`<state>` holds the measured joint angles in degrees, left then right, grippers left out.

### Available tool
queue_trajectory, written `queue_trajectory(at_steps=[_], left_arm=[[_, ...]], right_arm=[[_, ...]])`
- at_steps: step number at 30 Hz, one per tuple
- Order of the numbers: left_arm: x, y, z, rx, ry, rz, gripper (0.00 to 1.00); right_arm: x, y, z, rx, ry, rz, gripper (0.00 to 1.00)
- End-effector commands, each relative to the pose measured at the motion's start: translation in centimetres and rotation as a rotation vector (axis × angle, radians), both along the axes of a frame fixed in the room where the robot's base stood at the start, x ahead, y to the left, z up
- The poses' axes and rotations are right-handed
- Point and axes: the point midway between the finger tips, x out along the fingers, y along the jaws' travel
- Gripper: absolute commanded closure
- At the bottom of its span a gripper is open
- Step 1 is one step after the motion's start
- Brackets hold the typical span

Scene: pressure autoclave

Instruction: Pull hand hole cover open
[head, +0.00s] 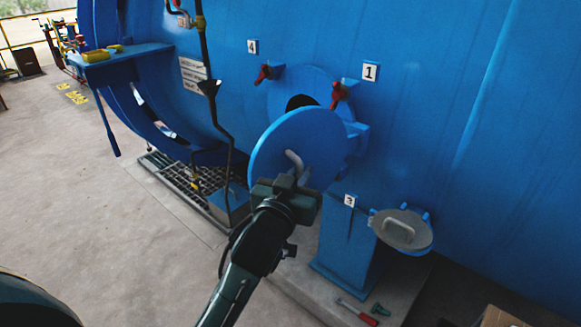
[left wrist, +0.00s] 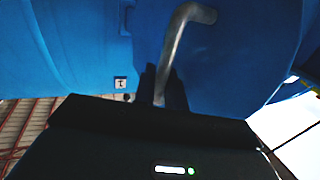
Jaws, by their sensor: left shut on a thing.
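The hand hole cover (head: 280,148) is a round blue disc on the side of the big blue vessel. It stands apart from its opening; a dark part of the hole (head: 300,102) shows behind its upper edge. A bent grey handle (head: 294,160) is on the cover's face. My left gripper (head: 290,183) is shut on the handle's lower end. In the left wrist view, the dark fingers (left wrist: 162,90) close around the grey handle (left wrist: 178,42), with the blue cover (left wrist: 240,60) behind it. My right gripper is not in view.
Red clamps (head: 340,94) with number tags sit beside the hole. A round grey lid (head: 403,230) is at lower right. A screwdriver (head: 358,312) lies on the base below. A blue shelf (head: 120,62) and floor grating (head: 180,180) are at left. The concrete floor at left is clear.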

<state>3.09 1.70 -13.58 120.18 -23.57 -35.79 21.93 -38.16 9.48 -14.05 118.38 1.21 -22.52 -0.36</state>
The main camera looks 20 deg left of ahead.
Motion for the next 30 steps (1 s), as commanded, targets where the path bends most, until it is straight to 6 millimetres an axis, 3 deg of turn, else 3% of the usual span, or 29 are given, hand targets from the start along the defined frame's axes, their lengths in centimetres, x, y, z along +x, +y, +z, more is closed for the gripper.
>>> queue_trajectory(at_steps=[7,22,23,28,30], left_arm=[[-0.2,-1.15,0.24,-0.003,-0.006,-0.005,1.0],[-0.21,-1.32,0.27,-0.002,-0.008,-0.005,1.0],[-0.21,-1.32,0.27,-0.002,-0.008,-0.004,0.85],[-0.22,-1.25,0.18,-0.001,-0.005,-0.003,0.71],[-0.23,-1.23,0.15,-0.001,-0.005,-0.002,0.7]], right_arm=[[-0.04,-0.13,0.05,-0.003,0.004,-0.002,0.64],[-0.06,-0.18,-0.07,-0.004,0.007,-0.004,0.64],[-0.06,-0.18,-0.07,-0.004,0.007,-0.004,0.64],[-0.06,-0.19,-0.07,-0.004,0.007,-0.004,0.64],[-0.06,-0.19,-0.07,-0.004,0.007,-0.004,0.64]])
